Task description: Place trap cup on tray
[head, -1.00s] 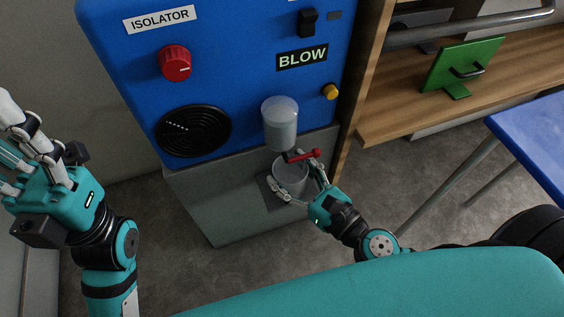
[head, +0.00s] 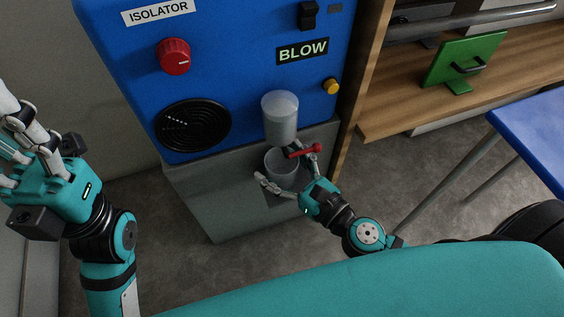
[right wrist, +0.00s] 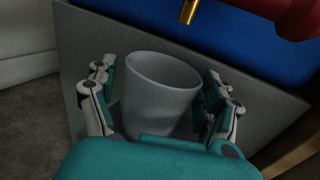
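The trap cup (head: 283,172), a pale open-topped cup, stands upright under a clear cylinder with a red-handled valve on the blue machine. It also shows in the right wrist view (right wrist: 160,100). A small dark square plate, seemingly the tray (head: 279,205), shows below the cup; the contact is hidden. My right gripper (head: 287,163) has its fingers spread on both sides of the cup. In the right wrist view a gap shows at the left finger, and the right finger is close to the wall. My left gripper (head: 12,120) is at the left edge, away from the cup, its fingertips partly cut off.
The clear cylinder (head: 280,118) and red handle (head: 304,151) hang close above the cup. The blue machine (head: 230,70) rises behind. A wooden shelf (head: 400,115) with a green panel (head: 464,62) and a blue table (head: 535,135) are to the right.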

